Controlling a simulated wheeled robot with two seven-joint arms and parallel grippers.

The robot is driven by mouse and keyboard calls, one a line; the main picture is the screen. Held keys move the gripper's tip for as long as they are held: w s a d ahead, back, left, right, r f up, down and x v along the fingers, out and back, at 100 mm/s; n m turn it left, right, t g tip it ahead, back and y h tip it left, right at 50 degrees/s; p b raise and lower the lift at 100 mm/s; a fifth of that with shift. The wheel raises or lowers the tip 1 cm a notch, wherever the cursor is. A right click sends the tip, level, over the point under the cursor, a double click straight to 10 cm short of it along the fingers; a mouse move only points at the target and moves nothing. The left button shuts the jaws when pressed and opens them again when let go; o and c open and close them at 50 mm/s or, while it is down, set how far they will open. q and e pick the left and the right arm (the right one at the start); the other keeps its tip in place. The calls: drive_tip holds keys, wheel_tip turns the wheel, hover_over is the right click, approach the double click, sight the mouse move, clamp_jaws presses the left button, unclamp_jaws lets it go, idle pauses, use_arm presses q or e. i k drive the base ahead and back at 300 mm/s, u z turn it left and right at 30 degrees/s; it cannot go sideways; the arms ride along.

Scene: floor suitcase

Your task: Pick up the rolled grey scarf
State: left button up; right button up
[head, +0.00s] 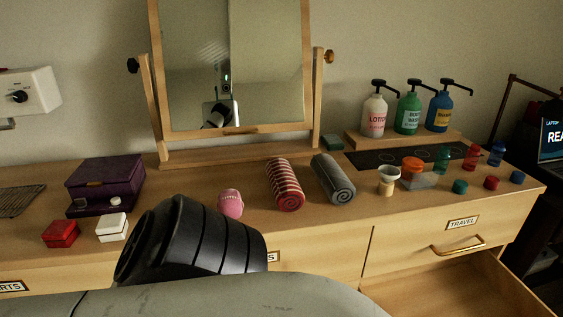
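The rolled grey scarf (333,178) lies on the wooden dresser top, in front of the mirror's right post. Its spiral end faces the front edge. A rolled red striped scarf (285,184) lies just left of it, with a small gap between them. Nothing holds the grey scarf. Neither of my grippers shows in the head view; only a large grey and black part of my own body fills the lower middle and hides part of the dresser front.
A tilting mirror (235,60) stands behind the scarves. A pink rolled item (230,204) sits to the left, a small beige cup (388,181) and orange-topped container (414,172) to the right. Pump bottles (408,114) stand at the back right. The drawer (461,285) at lower right is open.

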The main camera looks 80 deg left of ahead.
sight(339, 188)
drive_tip(key=u, duration=0.85)
drive_tip(key=k, duration=0.15)
drive_tip(key=z, duration=1.4)
drive_tip(key=i, duration=0.45)
drive_tip(key=u, duration=3.05)
